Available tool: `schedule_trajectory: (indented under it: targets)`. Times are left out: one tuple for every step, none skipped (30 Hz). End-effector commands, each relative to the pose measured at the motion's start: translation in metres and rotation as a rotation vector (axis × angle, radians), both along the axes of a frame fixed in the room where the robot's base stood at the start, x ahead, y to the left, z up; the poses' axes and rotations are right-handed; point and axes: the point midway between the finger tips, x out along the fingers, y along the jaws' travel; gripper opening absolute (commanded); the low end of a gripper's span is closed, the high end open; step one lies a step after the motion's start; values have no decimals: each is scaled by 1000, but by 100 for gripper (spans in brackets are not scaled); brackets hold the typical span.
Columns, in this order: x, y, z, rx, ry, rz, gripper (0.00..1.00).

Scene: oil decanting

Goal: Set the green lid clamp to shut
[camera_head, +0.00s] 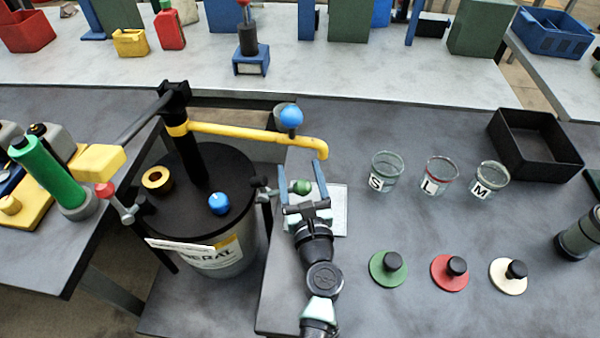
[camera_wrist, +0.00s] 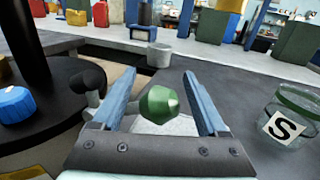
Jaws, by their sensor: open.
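The green lid clamp's knob (camera_head: 302,187) is at the right side of the drum's black lid (camera_head: 222,170). The clamp's lever runs left from it toward the drum's rim. My gripper (camera_head: 303,180) is open, with one finger on each side of the knob. In the wrist view the green knob (camera_wrist: 158,104) shows between the two blue fingers of my gripper (camera_wrist: 161,76), with a gap to the right finger. Contact with the left finger cannot be told. The lever is partly hidden by the left finger.
A red-knobbed clamp (camera_head: 105,190) is at the drum's left. A yellow pump spout (camera_head: 250,134) with a blue ball (camera_head: 291,115) reaches over near my gripper. Jars S (camera_head: 386,172), L (camera_head: 438,177) and M (camera_head: 490,180) stand to the right, with three round lids in front.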

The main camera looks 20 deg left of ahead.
Motion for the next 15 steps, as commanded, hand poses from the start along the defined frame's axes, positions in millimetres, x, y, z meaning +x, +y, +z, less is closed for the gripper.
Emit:
schedule_trajectory:
  targets:
    - [0,0,0,0,0,0,76]
    - [0,0,0,0,0,0,76]
    - [0,0,0,0,0,0,76]
    - [0,0,0,0,0,0,76]
    - [0,0,0,0,0,0,71]
    - [0,0,0,0,0,0,63]
    - [0,0,0,0,0,0,58]
    - [0,0,0,0,0,0,53]
    - [0,0,0,0,0,0,45]
    - [0,0,0,0,0,0,40]
    - [0,-1,0,0,0,-1,35]
    - [0,-1,0,-1,1,-1,27]
    - [0,-1,0,-1,1,-1,22]
    - [0,-1,0,-1,1,-1,17]
    - [0,-1,-1,-1,0,-2,9]
